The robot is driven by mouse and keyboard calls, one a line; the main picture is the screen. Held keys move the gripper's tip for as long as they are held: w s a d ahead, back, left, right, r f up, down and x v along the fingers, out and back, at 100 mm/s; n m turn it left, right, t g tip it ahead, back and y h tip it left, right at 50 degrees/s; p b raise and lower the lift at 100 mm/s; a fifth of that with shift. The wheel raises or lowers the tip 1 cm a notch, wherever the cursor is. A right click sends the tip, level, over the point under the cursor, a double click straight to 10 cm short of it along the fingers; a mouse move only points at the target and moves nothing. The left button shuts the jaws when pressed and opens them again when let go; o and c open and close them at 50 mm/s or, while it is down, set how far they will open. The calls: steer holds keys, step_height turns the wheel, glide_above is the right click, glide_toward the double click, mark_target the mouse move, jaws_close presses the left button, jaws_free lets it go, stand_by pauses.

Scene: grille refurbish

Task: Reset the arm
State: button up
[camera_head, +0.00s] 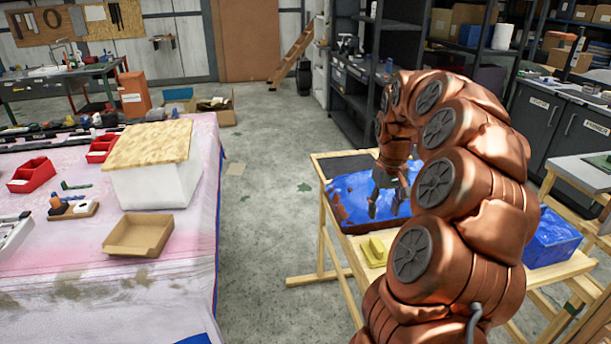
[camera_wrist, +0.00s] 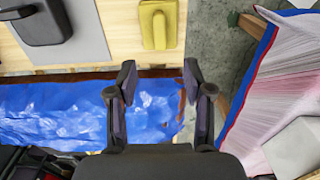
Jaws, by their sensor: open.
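My copper-coloured arm reaches over the wooden workbench on the right in the head view. My gripper (camera_head: 386,208) hangs down over a blue, crumpled-looking surface (camera_head: 352,190) with a brown edge. In the wrist view my gripper (camera_wrist: 160,76) has its two dark fingers spread apart with nothing between them. The blue surface also shows under the fingers there (camera_wrist: 60,112). I cannot tell how high the fingertips are above it. My arm hides part of the bench in the head view.
A yellow block (camera_head: 375,251) lies on the wooden bench (camera_head: 345,245) near the blue surface. A dark tool (camera_wrist: 42,20) rests on a grey sheet in the wrist view. A cloth-covered table (camera_head: 180,265) with a white box (camera_head: 160,187) stands left. Clear floor (camera_head: 265,240) lies between.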

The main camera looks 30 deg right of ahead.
steer(key=s+a+r+n, duration=0.2)
steer(key=a, duration=0.8)
steer(key=s+a+r+n, duration=0.1)
steer(key=s+a, duration=0.1)
steer(key=a, duration=0.8)
steer(key=s+a+f+g+p, duration=0.1)
steer(key=s+a, duration=0.5)
steer(key=s, duration=0.4)
steer(key=s+a+f+p, duration=0.1)
steer(key=s+a+f, duration=0.1)
steer(key=s+a, duration=0.4)
steer(key=s, duration=0.3)
steer(key=shift+s+a+f+n+g, duration=0.25)
steer(key=shift+s+a+n+g, duration=0.1)
steer(key=shift+s+n+g, duration=0.05)
steer(key=shift+c, duration=0.7)
steer(key=shift+d, duration=0.1)
steer(key=shift+c, duration=0.2)
